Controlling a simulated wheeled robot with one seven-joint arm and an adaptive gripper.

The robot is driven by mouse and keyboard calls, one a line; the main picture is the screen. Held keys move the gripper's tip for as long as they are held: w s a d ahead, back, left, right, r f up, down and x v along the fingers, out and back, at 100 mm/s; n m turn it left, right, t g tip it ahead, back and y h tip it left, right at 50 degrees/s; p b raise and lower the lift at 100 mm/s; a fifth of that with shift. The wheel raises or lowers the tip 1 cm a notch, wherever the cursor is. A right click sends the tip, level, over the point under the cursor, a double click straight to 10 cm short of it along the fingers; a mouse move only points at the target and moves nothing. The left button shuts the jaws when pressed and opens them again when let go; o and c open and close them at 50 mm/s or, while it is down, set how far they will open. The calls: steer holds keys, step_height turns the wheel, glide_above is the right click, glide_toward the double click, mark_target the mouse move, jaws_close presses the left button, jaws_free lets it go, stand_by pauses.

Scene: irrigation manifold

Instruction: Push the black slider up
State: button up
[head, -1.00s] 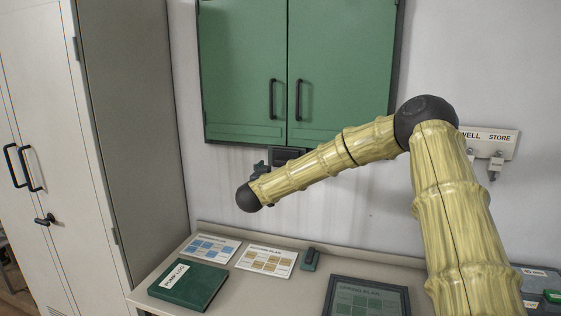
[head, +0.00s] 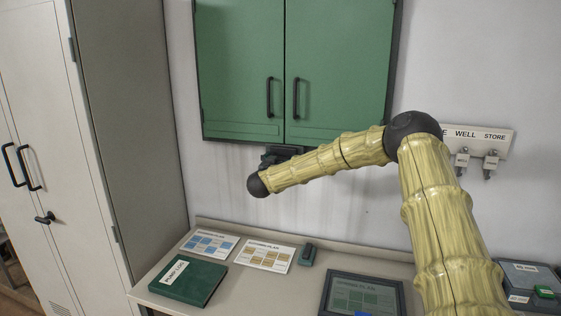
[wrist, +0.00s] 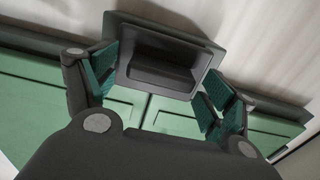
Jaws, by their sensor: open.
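The black slider (wrist: 165,62) is a dark rectangular plate with a recessed middle, large in the wrist view below the green cabinet's edge. In the head view the dark slider (head: 291,149) shows only in part under the cabinet, with my gripper and forearm over the rest. My gripper (wrist: 160,84) is open, with its green-padded fingers on either side of the slider. Nothing is held. I cannot tell whether the fingers touch it. In the head view my gripper (head: 271,159) is a small dark shape, mostly hidden behind my arm.
The green cabinet (head: 240,65) hangs above with both doors closed. Below is a bench with a green book (head: 190,281), printed cards (head: 264,257), a small dark device (head: 308,254) and a framed plan (head: 362,294). A tall grey cabinet (head: 120,120) stands left. Labelled hooks (head: 478,140) are at right.

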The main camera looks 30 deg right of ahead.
mark_target(280, 148)
steer(key=c, duration=1.5)
steer(key=shift+o, duration=0.2)
steer(key=shift+r+p, duration=0.75)
steer(key=shift+r, duration=1.8)
steer(key=o, duration=1.5)
steer(key=shift+c, duration=0.2)
steer(key=shift+f, duration=0.1)
steer(key=shift+s+a, duration=0.35)
steer(key=shift+a, duration=0.15)
steer(key=v, duration=1)
steer(key=shift+s+a, duration=0.2)
steer(key=shift+s, duration=0.15)
